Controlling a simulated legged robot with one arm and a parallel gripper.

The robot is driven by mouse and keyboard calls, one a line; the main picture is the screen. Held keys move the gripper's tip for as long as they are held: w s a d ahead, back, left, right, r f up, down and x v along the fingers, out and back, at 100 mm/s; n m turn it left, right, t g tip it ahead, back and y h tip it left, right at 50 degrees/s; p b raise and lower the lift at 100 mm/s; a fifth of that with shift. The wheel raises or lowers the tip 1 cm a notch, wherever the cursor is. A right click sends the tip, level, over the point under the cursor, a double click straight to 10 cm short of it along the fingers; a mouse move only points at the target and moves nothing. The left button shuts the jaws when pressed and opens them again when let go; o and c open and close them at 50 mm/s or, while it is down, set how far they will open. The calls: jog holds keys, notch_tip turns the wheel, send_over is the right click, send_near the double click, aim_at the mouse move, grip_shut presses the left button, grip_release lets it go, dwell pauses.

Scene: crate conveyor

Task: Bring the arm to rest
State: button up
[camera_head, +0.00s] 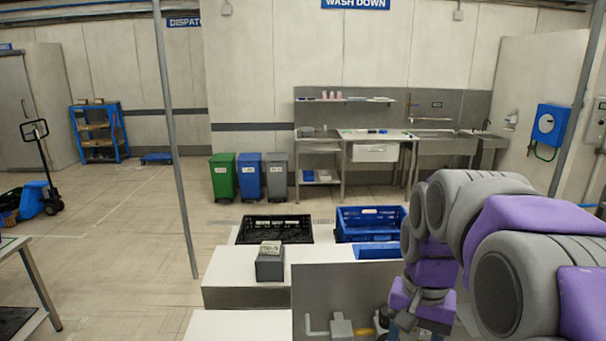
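My arm, grey with purple covers, reaches in from the right edge and bends down near the middle right. My gripper (407,325) hangs at its lower end, close to the bottom edge of the view. It is partly cut off by the frame, and I cannot tell whether its fingers are open or shut. I see nothing clearly held in it. It is in front of a blue crate and to the right of a grey panel (330,280).
A black crate (275,230) and a blue crate (370,224) stand behind a white surface (232,275). A small grey box (270,264) sits on that surface. A thin grey post (177,150) rises at left. Open floor (110,230) lies at left.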

jog(key=s+a+f+n, duration=0.1)
jog(key=s+f, duration=0.3)
jog(key=s, duration=0.3)
jog(key=s+a+f+n+b, duration=0.1)
jog(key=s+a+f+n, duration=0.1)
jog(key=s+f, duration=0.2)
jog(key=s+a+f+n+b, duration=0.1)
jog(key=s+f, duration=0.3)
jog(key=s, duration=0.7)
jog(key=shift+a+f+n+g, duration=0.15)
jog(key=shift+f+n+g, duration=0.2)
jog(key=shift+n, duration=0.35)
